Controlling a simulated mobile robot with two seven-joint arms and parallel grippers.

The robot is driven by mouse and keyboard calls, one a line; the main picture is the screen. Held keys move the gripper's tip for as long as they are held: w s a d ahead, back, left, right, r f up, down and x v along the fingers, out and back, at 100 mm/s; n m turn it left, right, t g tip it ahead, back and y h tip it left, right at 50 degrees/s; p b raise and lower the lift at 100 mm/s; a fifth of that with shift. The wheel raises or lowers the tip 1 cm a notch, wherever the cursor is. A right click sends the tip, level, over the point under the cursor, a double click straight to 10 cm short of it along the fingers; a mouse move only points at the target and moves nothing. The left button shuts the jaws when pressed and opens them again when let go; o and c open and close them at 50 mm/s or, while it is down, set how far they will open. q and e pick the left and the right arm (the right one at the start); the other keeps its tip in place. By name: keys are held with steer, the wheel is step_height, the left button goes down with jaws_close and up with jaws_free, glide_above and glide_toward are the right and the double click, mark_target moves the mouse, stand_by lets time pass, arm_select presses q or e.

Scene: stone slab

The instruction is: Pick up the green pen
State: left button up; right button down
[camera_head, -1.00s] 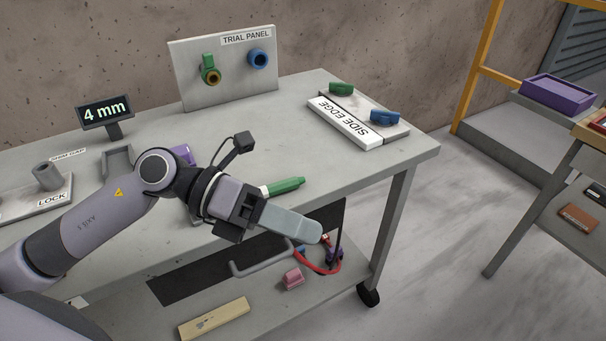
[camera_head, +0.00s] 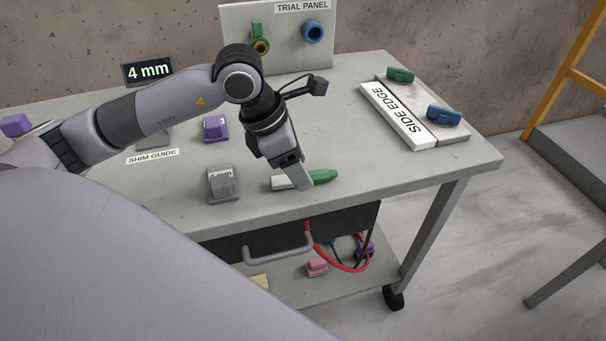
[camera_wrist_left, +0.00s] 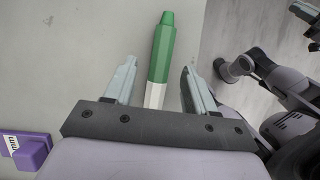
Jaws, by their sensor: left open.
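The green pen (camera_head: 323,176) lies on the grey table near its front edge; it has a green part and a white end. My left gripper (camera_head: 298,183) points down over the pen, its fingers covering part of it. In the left wrist view, the pen (camera_wrist_left: 161,50) lies lengthwise between the two open fingers of my left gripper (camera_wrist_left: 158,68), with visible gaps on both sides. The fingers do not appear to touch it. I cannot make out my right gripper.
A grey block marked 4 mm (camera_head: 222,186) and a purple block (camera_head: 215,129) stand left of the pen. The side edge plate (camera_head: 400,115) lies at the right, and the trial panel (camera_head: 284,45) stands behind. Bare tabletop lies right of the pen.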

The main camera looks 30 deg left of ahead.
arm_select(q)
steer(key=shift+x, duration=0.8)
steer(key=shift+f, duration=0.1)
jaws_close()
